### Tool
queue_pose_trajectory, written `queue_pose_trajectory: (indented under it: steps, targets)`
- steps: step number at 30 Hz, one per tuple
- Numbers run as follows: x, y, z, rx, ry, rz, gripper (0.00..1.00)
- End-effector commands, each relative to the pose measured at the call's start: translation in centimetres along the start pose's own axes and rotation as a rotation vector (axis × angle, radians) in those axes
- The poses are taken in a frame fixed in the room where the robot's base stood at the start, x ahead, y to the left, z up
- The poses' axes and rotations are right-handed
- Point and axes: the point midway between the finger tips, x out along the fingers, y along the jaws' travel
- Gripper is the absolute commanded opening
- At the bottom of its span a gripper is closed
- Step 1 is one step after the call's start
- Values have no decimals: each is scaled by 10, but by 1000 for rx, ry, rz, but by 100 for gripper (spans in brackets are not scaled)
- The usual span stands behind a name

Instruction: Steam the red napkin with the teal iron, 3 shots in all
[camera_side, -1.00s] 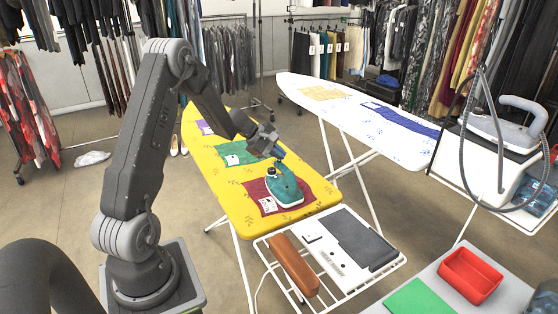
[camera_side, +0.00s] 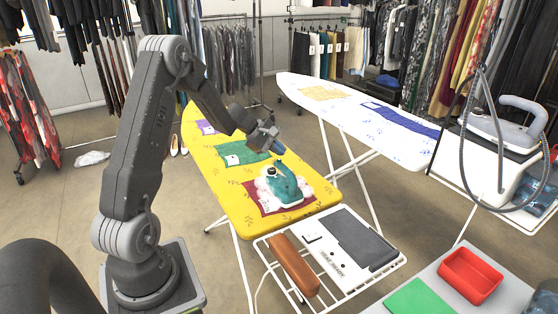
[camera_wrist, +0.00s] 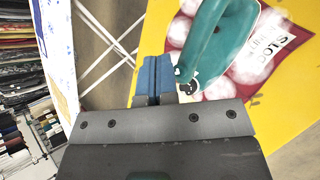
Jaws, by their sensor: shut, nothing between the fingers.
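The teal iron (camera_side: 286,187) stands on the red napkin (camera_side: 250,191) near the front end of the yellow ironing board (camera_side: 237,208). White puffs of steam surround the base of the iron and cover part of the napkin. My gripper (camera_side: 271,134) is just above and behind the iron, with nothing held. In the wrist view its blue fingers (camera_wrist: 154,76) are shut together beside the iron (camera_wrist: 215,45), close to a small round part on it.
A green napkin (camera_side: 242,153) and a purple one (camera_side: 205,127) lie farther up the yellow board. A white ironing board (camera_side: 345,112) stands behind. A white rack (camera_side: 330,262) is at the board's front end. A red tray (camera_side: 470,275) sits on the grey table.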

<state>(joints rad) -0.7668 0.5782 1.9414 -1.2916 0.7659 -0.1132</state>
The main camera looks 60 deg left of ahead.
Motion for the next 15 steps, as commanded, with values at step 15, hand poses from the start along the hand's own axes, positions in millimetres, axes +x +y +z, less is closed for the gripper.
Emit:
queue_pose_trajectory:
  steps: [15]
  targets:
    - [-21, 16, 15, 3, 1, 3, 0]
